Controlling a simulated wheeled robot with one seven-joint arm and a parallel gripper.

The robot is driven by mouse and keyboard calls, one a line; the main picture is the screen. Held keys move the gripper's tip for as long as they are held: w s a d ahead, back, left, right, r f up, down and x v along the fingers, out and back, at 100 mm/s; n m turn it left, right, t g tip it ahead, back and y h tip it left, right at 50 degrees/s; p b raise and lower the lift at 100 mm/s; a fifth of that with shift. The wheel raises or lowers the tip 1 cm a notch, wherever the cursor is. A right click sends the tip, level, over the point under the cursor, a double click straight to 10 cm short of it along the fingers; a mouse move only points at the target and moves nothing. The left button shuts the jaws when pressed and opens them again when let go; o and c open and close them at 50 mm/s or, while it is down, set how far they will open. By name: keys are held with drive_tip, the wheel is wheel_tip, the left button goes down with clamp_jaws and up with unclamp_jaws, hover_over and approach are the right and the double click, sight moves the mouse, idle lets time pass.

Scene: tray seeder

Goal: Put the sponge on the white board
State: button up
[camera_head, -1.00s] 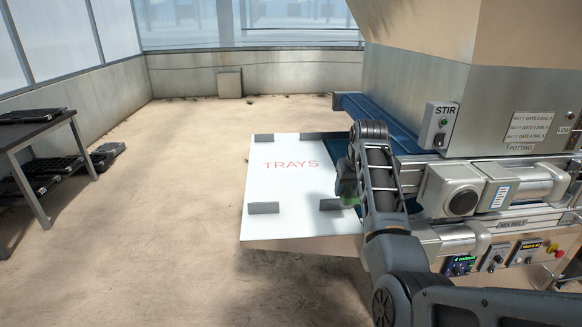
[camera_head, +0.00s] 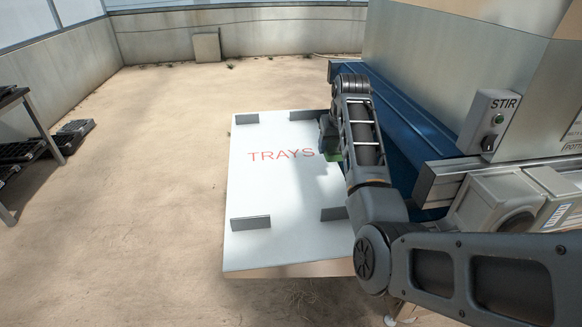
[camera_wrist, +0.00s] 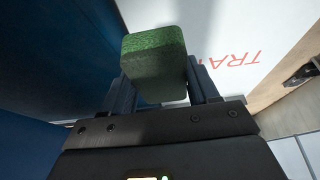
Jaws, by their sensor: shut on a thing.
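The white board (camera_head: 270,195) with the red word TRAYS lies flat in the middle of the head view, with dark upright brackets near its corners. It also shows in the wrist view (camera_wrist: 205,20). My gripper (camera_head: 330,150) is over the board's right edge, mostly hidden by my arm in the head view. In the wrist view my gripper (camera_wrist: 165,88) is shut on the green sponge (camera_wrist: 153,62), held between its two fingers. In the head view only a small green bit of the sponge (camera_head: 333,156) shows. I cannot tell its height above the board.
A blue conveyor (camera_head: 405,115) with a metal rail runs along the board's right side. A grey machine with a STIR switch box (camera_head: 490,122) stands at right. A dark bracket (camera_head: 250,222) stands at the board's front left. The board's middle is clear.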

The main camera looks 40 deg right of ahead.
drive_tip(key=p, duration=0.2)
hover_over(303, 194)
drive_tip(key=s, duration=0.1)
wheel_tip(303, 194, down, 6)
drive_tip(key=shift+a, duration=0.15)
drive_tip(key=shift+a+f, duration=0.15)
drive_tip(key=shift+s+f+p, duration=0.1)
drive_tip(key=shift+f+p, duration=0.2)
drive_tip(key=shift+f, duration=1.7)
drive_tip(key=o, duration=1)
drive_tip(key=shift+f, duration=0.1)
drive_tip(key=b+v, duration=0.1)
drive_tip(key=v, duration=1.1)
drive_tip(key=shift+a, duration=0.1)
